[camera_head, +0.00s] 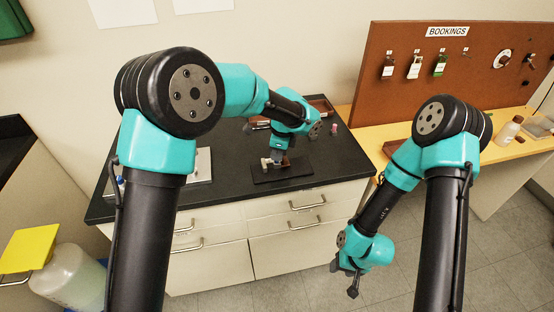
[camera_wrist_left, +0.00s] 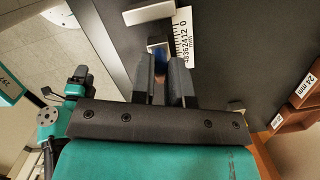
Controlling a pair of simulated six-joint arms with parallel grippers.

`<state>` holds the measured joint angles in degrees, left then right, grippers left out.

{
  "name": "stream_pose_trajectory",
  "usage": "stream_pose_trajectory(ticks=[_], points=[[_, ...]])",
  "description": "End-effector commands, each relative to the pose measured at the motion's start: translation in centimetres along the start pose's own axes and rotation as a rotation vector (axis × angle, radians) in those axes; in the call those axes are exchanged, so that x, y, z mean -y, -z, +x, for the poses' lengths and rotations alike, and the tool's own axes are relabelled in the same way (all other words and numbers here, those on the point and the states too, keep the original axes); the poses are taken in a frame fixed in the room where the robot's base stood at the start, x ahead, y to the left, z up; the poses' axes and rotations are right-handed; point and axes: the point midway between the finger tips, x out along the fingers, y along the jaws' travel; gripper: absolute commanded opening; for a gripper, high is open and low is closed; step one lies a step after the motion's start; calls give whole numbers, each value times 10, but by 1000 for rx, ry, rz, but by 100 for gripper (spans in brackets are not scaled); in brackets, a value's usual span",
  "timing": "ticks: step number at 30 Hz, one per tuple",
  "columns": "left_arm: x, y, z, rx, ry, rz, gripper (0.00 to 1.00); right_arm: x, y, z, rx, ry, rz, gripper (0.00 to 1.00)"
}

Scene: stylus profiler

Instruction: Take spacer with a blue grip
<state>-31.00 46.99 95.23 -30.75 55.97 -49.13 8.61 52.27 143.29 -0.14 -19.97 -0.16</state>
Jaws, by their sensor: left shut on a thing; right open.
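The spacer with a blue grip (camera_wrist_left: 160,60) is between the fingers of my left gripper (camera_wrist_left: 163,72) in the left wrist view. The fingers are shut on its blue part, and they hide much of it. In the head view my left gripper (camera_head: 277,158) points down over a dark flat plate (camera_head: 290,175) on the black bench. Small pale parts stand close to its fingertips there. My right gripper (camera_head: 347,277) is open and empty, hanging low in front of the bench, over the floor.
A white scale strip (camera_wrist_left: 184,40) and a metal block (camera_wrist_left: 150,12) are close by the held spacer. Brown boxes labelled 24 mm (camera_wrist_left: 298,95) stand to the right in the wrist view. A pink item (camera_head: 334,128) stands at the bench's back right.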

Motion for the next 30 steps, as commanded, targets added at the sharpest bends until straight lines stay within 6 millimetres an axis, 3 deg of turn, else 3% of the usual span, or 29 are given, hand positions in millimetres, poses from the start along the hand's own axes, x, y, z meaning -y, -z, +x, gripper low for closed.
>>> stream_pose_trajectory(ticks=[7,17,25,30], points=[[0,-1,-7,0,1,-1,0,0,0,0,0,0,0,51],[-2,-5,-37,0,1,1,0,0,0,0,0,0,0,51],[-38,0,-40,0,1,1,0,0,0,0,0,0,0,51],[-76,6,-45,0,1,3,0,0,0,0,0,0,0,51]])
